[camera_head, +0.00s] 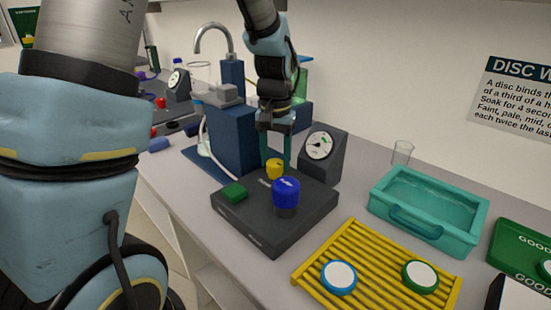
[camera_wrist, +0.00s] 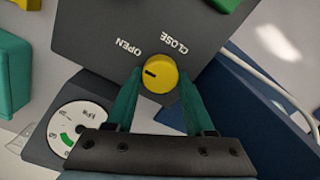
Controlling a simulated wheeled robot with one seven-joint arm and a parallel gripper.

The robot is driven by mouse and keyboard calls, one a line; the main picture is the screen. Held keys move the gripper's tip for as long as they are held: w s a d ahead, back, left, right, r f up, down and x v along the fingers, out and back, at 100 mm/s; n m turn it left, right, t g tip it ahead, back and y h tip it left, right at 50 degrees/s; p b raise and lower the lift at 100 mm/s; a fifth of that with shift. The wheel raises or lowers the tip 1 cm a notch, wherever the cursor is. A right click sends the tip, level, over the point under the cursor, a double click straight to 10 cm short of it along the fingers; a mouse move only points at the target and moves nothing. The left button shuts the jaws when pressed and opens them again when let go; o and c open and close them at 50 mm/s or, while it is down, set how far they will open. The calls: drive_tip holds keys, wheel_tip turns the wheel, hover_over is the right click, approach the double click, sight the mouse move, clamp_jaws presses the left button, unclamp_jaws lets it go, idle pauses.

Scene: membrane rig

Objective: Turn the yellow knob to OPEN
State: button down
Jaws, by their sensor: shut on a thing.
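The yellow knob (camera_head: 274,169) stands on the dark grey base plate (camera_head: 262,233). In the wrist view the knob (camera_wrist: 161,74) lies between the green fingers of my gripper (camera_wrist: 160,78), which is shut on its sides. The dark mark on the knob points left in that view. The OPEN label (camera_wrist: 127,47) is up and left of the knob, so the mark is nearer to it than to the CLOSE label (camera_wrist: 174,43). My gripper (camera_head: 276,159) comes down from above in the head view.
A gauge (camera_head: 319,146) stands behind on the right, a dark blue block (camera_head: 231,140) on the left. A yellow rack (camera_head: 357,251) and teal tray (camera_head: 440,237) are to the right.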

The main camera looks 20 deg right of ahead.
sight(276, 162)
drive_tip(key=shift+c, duration=1.3)
unclamp_jaws()
wheel_tip(276, 162, up, 11)
drive_tip(key=b, duration=0.2)
drive_tip(key=shift+f, duration=0.15)
